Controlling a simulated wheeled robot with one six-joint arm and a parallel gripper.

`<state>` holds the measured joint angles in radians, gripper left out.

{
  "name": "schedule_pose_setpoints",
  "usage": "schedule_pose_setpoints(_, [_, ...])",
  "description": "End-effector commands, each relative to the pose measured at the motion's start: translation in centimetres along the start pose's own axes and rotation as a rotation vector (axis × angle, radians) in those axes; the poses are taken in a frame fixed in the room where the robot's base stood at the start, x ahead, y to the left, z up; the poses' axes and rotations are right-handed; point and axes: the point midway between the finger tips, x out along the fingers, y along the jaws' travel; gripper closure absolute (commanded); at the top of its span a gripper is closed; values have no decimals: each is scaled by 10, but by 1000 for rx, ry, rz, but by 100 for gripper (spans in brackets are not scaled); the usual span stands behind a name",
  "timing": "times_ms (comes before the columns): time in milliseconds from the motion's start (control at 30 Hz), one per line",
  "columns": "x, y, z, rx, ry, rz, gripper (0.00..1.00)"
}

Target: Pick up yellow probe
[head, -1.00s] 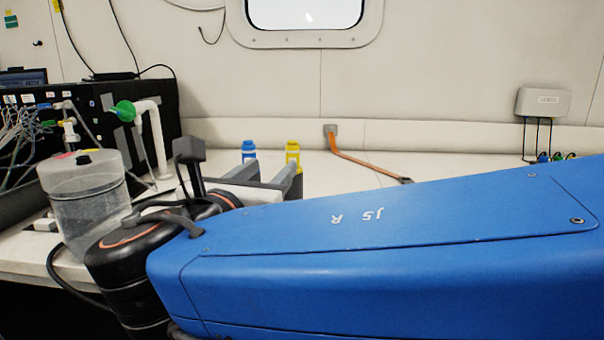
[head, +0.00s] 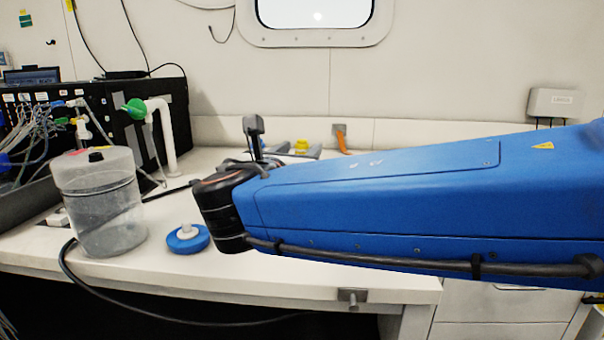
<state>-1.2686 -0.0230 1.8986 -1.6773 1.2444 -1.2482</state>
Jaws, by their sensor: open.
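The yellow probe (head: 301,145) shows only as a small yellow top at the back of the white bench, just beyond my blue arm. My gripper (head: 298,151) is open, its grey fingers partly hidden behind my wrist and arm. The yellow top appears between or just behind the fingers; I cannot tell which, nor whether they touch it. The probe's lower part is hidden.
A clear lidded container (head: 100,205) stands at the left of the bench (head: 270,278). A blue disc with a white knob (head: 188,238) lies beside it. A black equipment rack (head: 150,130) with cables and an orange strap (head: 342,140) are behind.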

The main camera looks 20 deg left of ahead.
Motion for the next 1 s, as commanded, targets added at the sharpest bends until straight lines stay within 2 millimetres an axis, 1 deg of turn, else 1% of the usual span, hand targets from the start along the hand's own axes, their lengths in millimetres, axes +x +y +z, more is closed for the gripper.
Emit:
schedule_pose_setpoints(167, [18,-3,2,0,0,-3,55])
schedule_pose_setpoints(300, [38,-3,2,-1,0,-3,55])
schedule_pose_setpoints(400, [47,-3,2,-1,0,-2,55])
schedule_pose_setpoints(633, [49,-3,2,0,0,0,55])
schedule_pose_setpoints(667, [49,-3,2,0,0,0,60])
schedule_pose_setpoints(700, [49,-3,2,0,0,0,70])
schedule_pose_setpoints(767, [48,-3,2,0,0,0,84])
schedule_pose_setpoints(800, [48,-3,2,0,0,0,94])
schedule_pose_setpoints(833, [48,-3,2,0,0,0,100])
schedule_pose_setpoints(1000, [48,-3,2,0,0,0,100])
